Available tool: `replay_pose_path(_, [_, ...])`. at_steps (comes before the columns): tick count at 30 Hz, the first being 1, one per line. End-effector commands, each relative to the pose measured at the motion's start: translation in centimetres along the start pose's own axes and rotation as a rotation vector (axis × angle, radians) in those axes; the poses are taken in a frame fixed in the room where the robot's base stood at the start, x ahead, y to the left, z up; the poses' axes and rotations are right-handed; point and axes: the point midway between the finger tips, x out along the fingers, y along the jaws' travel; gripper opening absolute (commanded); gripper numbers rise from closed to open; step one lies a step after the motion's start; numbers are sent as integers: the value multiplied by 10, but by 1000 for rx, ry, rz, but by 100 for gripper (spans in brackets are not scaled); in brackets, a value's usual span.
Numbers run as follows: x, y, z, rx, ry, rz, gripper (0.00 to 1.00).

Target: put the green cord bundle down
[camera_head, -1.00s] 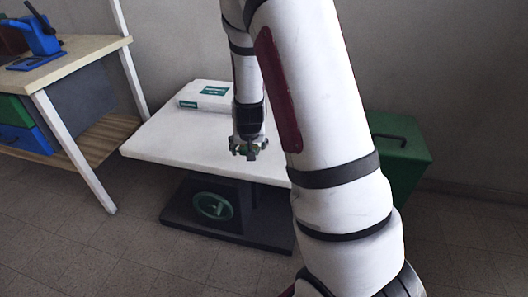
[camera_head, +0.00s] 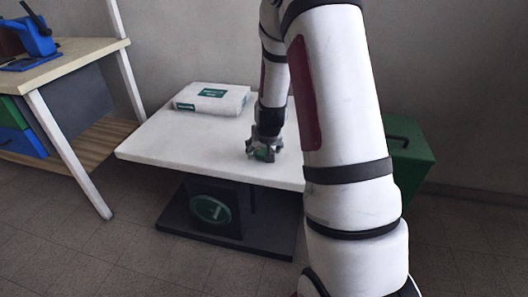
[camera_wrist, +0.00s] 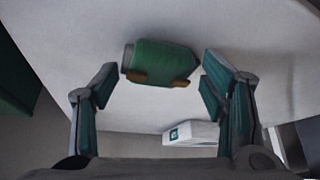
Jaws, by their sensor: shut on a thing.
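The green cord bundle (camera_wrist: 160,62) is a short dark-green roll with a grey end and two brownish patches. In the wrist view it sits between the fingertips of my gripper (camera_wrist: 158,80). My gripper is shut on it. In the head view my gripper (camera_head: 264,150) points down over the front part of the white-topped table (camera_head: 190,145), with a bit of green showing at its fingers. I cannot tell whether the bundle touches the tabletop.
A white box with green labels (camera_head: 212,99) lies at the table's back. A green case (camera_head: 412,165) stands at the right, partly behind my arm. A wooden bench (camera_head: 75,65) with a blue tool (camera_head: 38,45) is at the left.

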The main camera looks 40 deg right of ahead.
Motion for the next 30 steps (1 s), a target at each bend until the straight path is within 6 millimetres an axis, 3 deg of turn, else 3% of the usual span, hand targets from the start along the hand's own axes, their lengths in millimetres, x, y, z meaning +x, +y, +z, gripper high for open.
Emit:
replay_pose_path(16, [10,0,6,0,0,0,44])
replay_pose_path(17, [9,0,5,0,0,0,73])
replay_pose_path(19, [8,0,5,0,0,0,88])
replay_pose_path(30, [8,0,4,0,0,0,88])
